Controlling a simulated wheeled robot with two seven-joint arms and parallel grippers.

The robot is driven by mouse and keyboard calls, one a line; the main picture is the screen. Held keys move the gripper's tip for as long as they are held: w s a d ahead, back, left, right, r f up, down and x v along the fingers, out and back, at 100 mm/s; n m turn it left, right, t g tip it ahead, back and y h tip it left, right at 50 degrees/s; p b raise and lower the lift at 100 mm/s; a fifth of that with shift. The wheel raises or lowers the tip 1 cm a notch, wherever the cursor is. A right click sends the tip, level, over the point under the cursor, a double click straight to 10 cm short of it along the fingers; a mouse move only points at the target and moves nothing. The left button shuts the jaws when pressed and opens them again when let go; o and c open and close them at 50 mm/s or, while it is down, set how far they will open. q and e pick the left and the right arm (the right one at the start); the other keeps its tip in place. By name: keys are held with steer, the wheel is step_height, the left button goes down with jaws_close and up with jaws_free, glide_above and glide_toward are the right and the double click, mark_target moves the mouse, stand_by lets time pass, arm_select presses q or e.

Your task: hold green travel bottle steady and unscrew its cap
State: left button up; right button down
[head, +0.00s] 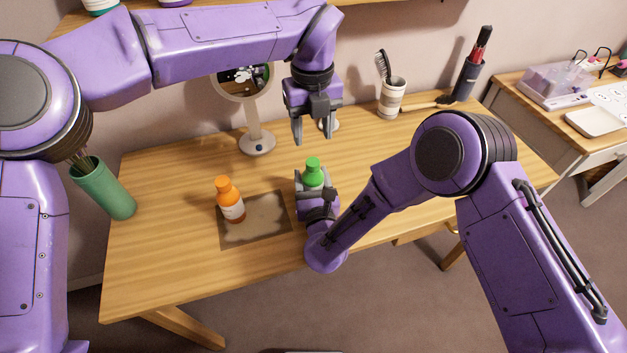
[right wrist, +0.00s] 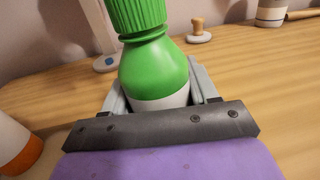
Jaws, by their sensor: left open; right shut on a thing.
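The green travel bottle (head: 313,178) stands upright on the table, to the right of the grey mat, with its ribbed green cap (head: 313,163) on. My right gripper (head: 313,188) is shut around the bottle's body from the front. In the right wrist view the bottle's green shoulder (right wrist: 154,75) and white band show between the fingers, with the cap (right wrist: 136,15) above, cut by the top edge. My left gripper (head: 312,129) is open and empty, pointing down above and just behind the cap, apart from it. The bottle's lower part is hidden by my right gripper.
An orange bottle (head: 230,204) stands on the grey mat (head: 266,230) to the left. A round mirror (head: 257,141) stands behind. A striped cup (head: 392,101) with a brush and a dark holder (head: 466,80) are at the back right. A green vase (head: 104,190) is at the left.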

mark_target(313, 161)
arm_select(q)
steer(key=m, duration=1)
steer(key=shift+m, duration=0.4)
steer(key=m, duration=2)
steer(key=shift+m, duration=0.4)
steer(key=m, duration=0.4)
step_height(313, 161, down, 8)
steer(key=shift+f, duration=0.1)
